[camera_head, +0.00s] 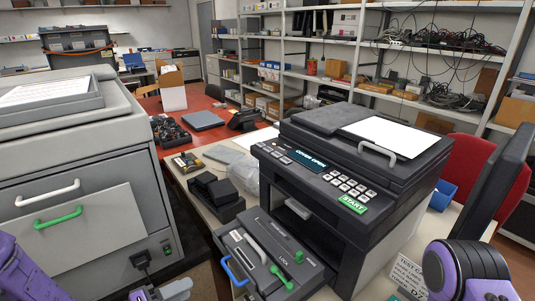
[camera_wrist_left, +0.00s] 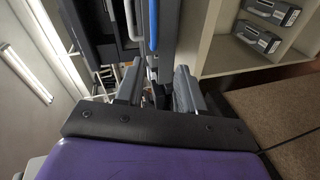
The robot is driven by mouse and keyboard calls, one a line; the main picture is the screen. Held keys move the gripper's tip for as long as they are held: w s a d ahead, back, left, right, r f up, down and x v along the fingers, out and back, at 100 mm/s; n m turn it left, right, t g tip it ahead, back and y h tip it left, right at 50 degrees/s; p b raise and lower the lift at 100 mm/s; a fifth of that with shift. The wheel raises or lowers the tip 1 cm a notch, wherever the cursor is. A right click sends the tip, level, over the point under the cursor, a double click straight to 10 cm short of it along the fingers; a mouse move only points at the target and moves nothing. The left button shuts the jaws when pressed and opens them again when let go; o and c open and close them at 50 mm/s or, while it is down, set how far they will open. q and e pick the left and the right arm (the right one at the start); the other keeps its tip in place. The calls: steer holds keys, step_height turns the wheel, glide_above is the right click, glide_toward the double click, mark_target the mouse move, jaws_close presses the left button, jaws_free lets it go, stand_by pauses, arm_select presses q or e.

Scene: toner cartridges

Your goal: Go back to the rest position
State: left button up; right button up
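My left gripper (camera_head: 162,292) shows at the bottom edge of the head view, below and left of the printer's pulled-out front unit (camera_head: 268,255). In the left wrist view its two fingers (camera_wrist_left: 158,92) stand apart with nothing visible between them. The unit's blue handle (camera_head: 234,270) also shows in the left wrist view (camera_wrist_left: 153,25), beyond the fingers. The black printer (camera_head: 350,170) stands on the table, its display reading "COVER OPEN". My right arm, purple and black, is at the lower right of the head view; its gripper is out of view.
A large grey machine (camera_head: 70,180) with white and green handles stands at left. A black tray (camera_head: 213,190) sits beside the printer. A dark monitor (camera_head: 500,180) rises near my right arm. Cartridge boxes (camera_wrist_left: 258,35) lie on a shelf in the left wrist view, beside brown floor (camera_wrist_left: 280,120).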

arm_select(q)
steer(key=s+a+f+g+y, duration=0.1)
steer(key=s+a+f+y, duration=0.1)
steer(key=a+f+y, duration=0.35)
steer(key=s+a+f+g+y, duration=0.2)
steer(key=f+y, duration=0.4)
steer(key=f, duration=0.2)
steer(key=s+f+g+y, duration=0.1)
steer(key=s+f+g, duration=0.1)
steer(key=s+f, duration=0.3)
steer(key=s+d+f+g+y+b, duration=0.1)
steer(key=s+f+g, duration=0.2)
steer(key=s, duration=0.8)
step_height(320, 180, down, 2)
steer(key=shift+s+d+m, duration=0.2)
steer(key=shift+s+m, duration=0.05)
steer(key=shift+m, duration=0.05)
